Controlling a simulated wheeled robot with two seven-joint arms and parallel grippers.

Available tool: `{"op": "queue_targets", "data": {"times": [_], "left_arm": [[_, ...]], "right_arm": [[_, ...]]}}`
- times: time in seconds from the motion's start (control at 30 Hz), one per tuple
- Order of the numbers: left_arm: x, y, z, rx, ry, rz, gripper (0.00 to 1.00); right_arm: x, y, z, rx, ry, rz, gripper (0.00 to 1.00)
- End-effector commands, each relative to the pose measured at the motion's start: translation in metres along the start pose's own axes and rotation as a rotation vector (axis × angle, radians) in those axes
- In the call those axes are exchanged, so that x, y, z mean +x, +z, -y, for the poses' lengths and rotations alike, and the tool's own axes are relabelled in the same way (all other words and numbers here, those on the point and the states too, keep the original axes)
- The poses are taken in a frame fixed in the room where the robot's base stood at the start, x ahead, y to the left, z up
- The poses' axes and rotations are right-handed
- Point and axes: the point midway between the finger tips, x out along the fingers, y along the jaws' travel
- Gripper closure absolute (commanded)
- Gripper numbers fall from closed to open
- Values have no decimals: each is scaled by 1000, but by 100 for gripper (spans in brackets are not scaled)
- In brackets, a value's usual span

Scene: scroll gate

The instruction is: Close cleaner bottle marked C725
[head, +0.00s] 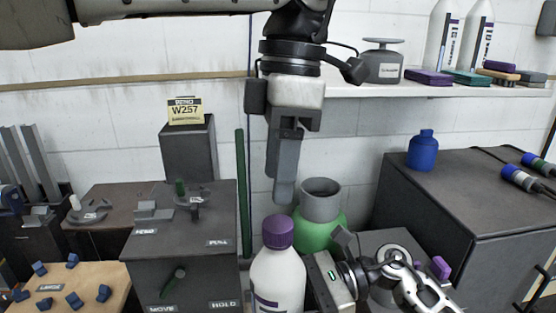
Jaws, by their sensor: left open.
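A white bottle (277,280) with a label partly cut off by the lower edge stands upright at the bottom middle. A ribbed purple cap (279,232) sits on its top; I cannot tell whether it is tight. No C725 mark is readable. Two more white bottles with purple labels, the left one (443,45) and the right one (474,45), stand on the shelf with their tops out of view. My left gripper (284,198) is open and empty, pointing down above the purple cap and apart from it.
A green container (318,235) with a grey neck stands behind the bottle. A dark box (182,240) with levers stands left. A blue bottle (422,152) is on the right cabinet (460,205).

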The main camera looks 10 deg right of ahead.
Motion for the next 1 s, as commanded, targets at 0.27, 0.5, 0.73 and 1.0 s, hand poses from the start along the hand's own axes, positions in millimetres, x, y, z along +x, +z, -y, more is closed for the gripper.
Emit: {"op": "queue_targets", "data": {"times": [0.27, 0.5, 0.73, 1.0], "left_arm": [[-6, -2, 3, -691, 24, 67, 45], [-10, -4, 7, -1225, 8, 129, 45], [-12, -4, 9, -1505, -16, 162, 45], [-12, -4, 9, -1556, -21, 167, 45]], "right_arm": [[0, 2, 0, -3, -1, 4, 93], [0, 2, 0, -3, -1, 4, 93], [0, 2, 0, -3, -1, 4, 93], [0, 2, 0, -3, -1, 4, 93]]}}
